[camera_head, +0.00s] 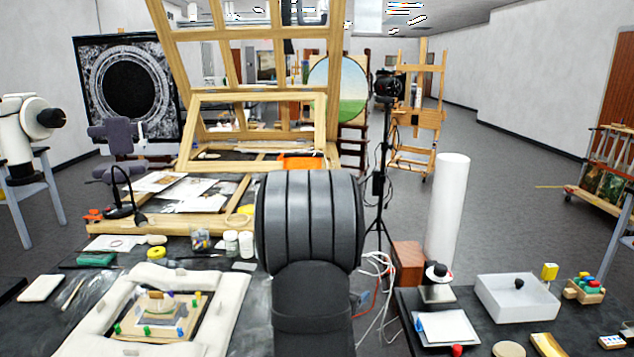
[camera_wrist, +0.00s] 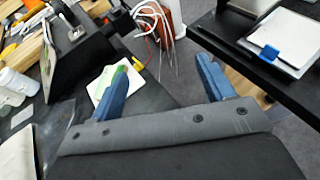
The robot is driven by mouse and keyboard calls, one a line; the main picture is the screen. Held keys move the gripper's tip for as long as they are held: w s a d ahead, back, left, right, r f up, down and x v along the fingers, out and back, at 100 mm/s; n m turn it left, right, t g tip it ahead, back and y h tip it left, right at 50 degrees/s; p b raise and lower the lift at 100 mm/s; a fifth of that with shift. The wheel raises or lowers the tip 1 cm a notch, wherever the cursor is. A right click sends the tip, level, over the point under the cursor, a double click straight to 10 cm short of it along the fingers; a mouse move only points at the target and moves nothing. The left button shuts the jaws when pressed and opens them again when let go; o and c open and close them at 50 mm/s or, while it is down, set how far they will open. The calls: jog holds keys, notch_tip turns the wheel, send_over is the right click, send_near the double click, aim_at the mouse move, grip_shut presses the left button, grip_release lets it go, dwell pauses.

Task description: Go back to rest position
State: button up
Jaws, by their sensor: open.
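My gripper (camera_wrist: 161,66) shows in the wrist view with its two blue fingers spread wide apart. Nothing is held between them. Below and beyond the fingers are a white and green item (camera_wrist: 104,84), the dark table edge and a gap down to the floor with pale cables (camera_wrist: 160,25). In the head view my dark arm fills the middle and hides the gripper. The framed fragment (camera_head: 155,312) lies flat inside a ring of white padded cushions (camera_head: 230,300) on the left table, apart from my arm.
The right table holds a white tray (camera_head: 515,303), a white board (camera_head: 447,328) and a rack of coloured bottles (camera_head: 585,290). White jars (camera_head: 246,244) and a black lamp (camera_head: 120,208) stand on the left table. A tripod (camera_head: 380,160) and a white roll (camera_head: 446,210) stand behind.

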jog(key=s+d+r+m+g+h, duration=0.2)
jog(key=d+m+g+h, duration=0.1)
jog(key=d, duration=1)
jog(key=shift+s+m+h, duration=0.2)
jog(key=shift+m+h, duration=0.3)
jog(key=shift+m, duration=0.2)
